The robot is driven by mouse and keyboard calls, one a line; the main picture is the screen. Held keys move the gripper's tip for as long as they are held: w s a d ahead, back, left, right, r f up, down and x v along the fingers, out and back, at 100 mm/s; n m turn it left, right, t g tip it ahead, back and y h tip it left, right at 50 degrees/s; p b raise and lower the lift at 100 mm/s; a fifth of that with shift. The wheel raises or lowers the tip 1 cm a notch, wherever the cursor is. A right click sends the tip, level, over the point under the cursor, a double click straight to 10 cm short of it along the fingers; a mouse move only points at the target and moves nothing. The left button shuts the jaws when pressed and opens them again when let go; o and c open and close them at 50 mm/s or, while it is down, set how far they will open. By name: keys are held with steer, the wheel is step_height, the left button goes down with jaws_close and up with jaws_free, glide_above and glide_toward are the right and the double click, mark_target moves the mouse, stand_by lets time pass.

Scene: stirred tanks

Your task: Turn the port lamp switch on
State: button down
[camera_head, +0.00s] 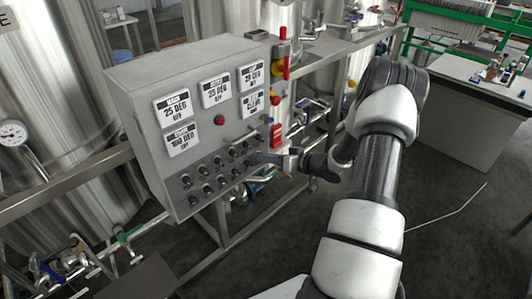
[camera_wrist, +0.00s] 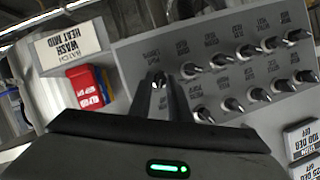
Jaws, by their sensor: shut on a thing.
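A grey control box (camera_head: 196,75) carries two rows of small dark toggle switches on its lower front. They show upside down in the wrist view, on the panel (camera_wrist: 130,50). My gripper (camera_wrist: 158,82) is at the end switch of one row, beside a small label that is hard to read. The fingers are closed around that switch (camera_wrist: 158,77) and hide most of it. In the head view my gripper (camera_head: 256,158) meets the right end of the switch rows. I cannot tell which way the held switch is set.
Neighbouring switches (camera_wrist: 190,70) stand close beside the fingers. A red push button (camera_head: 219,120) and several display plates (camera_head: 172,106) are above. Steel tanks (camera_head: 60,100) stand behind.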

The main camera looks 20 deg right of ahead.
steer(key=shift+m+y, duration=0.3)
stand_by(0.4)
steer(key=c, duration=1.9)
jaws_free()
steer(key=shift+o, duration=0.2)
steer(key=v, duration=1.7)
steer(key=shift+r+p, duration=0.2)
steer(key=shift+p, duration=0.15)
steer(key=shift+s+d, duration=0.1)
